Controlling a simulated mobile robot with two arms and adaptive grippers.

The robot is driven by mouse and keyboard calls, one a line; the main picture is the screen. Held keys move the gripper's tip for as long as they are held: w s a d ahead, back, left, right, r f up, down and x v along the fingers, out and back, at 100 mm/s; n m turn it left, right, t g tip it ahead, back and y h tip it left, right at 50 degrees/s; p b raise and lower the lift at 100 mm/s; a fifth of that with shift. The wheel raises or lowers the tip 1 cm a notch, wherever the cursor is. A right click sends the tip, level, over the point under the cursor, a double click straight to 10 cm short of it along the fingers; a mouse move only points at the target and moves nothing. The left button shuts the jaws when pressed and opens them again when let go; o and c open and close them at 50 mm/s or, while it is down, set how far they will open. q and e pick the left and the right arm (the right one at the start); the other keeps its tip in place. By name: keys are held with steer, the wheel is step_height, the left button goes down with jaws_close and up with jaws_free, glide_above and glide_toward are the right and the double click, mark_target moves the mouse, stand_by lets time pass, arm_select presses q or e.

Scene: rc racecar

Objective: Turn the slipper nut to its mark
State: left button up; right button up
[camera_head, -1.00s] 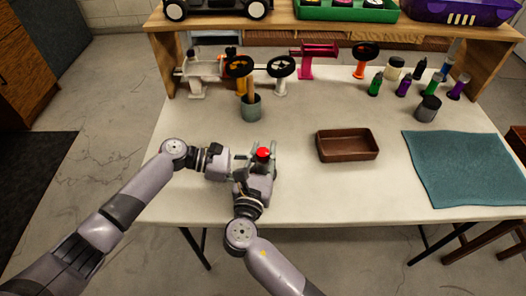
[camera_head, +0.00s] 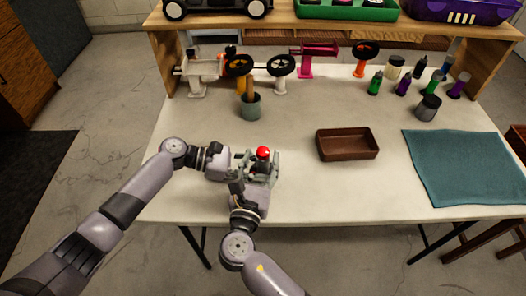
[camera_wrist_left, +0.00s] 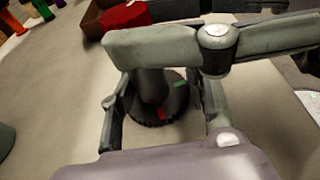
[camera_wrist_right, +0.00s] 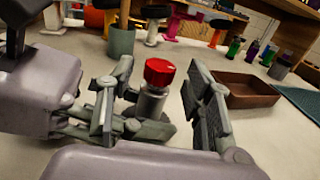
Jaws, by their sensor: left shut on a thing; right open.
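The red slipper nut (camera_head: 263,152) sits on top of an upright grey post, which shows in the right wrist view (camera_wrist_right: 150,104). My left gripper (camera_wrist_left: 160,92) is shut on this grey post, below the nut. The round dark base (camera_wrist_left: 172,106) carries a red mark (camera_wrist_left: 161,114) and a green mark (camera_wrist_left: 180,85). My right gripper (camera_wrist_right: 157,98) is open, with one finger on each side of the nut and visible gaps to it. In the left wrist view, a right-gripper finger hides part of the nut (camera_wrist_left: 126,18).
A brown tray (camera_head: 347,156) lies right of the grippers, with a teal mat (camera_head: 440,185) beyond it. A grey cup (camera_head: 250,107) stands behind. Several bottles (camera_head: 403,86) and wheel stands line the back.

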steer(key=v, duration=0.9)
